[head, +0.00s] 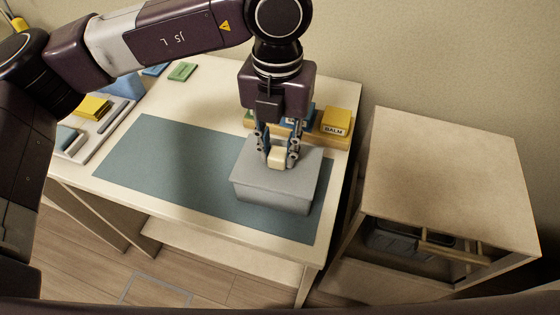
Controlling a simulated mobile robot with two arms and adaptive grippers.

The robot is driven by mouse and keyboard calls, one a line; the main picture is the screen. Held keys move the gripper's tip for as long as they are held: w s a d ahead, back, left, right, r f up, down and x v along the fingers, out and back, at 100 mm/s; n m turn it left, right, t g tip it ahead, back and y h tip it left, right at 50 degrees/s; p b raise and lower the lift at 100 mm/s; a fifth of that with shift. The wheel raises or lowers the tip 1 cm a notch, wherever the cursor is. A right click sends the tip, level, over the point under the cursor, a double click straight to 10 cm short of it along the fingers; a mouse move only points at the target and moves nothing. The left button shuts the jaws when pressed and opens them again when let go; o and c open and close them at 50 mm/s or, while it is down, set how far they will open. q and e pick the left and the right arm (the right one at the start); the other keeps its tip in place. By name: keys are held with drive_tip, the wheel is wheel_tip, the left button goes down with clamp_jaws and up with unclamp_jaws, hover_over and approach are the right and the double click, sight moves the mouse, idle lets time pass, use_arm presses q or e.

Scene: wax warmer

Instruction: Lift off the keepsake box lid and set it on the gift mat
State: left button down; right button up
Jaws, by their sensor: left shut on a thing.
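A grey keepsake box (270,198) stands on the right part of a blue-grey mat (160,160), which looks like the gift mat. Its flat grey lid (255,177) lies over the box with a slight overhang, and I see no clear gap between them. A pale knob (277,158) is on top of the lid. My left gripper (278,155) points down from above and is shut on this knob. The arm comes in from the left across the top. The inside of the box is hidden by the lid. My right gripper is not in view.
Behind the box is a wooden holder (256,124) with blocks, including a yellow BALM block (336,122). A green block (182,71) and a tray (100,130) with a yellow block are at left. The mat's left half is clear. A wooden cabinet (450,180) stands right, across a gap.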

use_arm(q)
drive_tip(key=shift+r, duration=0.15)
drive_tip(key=shift+r+p, duration=0.75)
drive_tip(key=shift+r, duration=1.15)
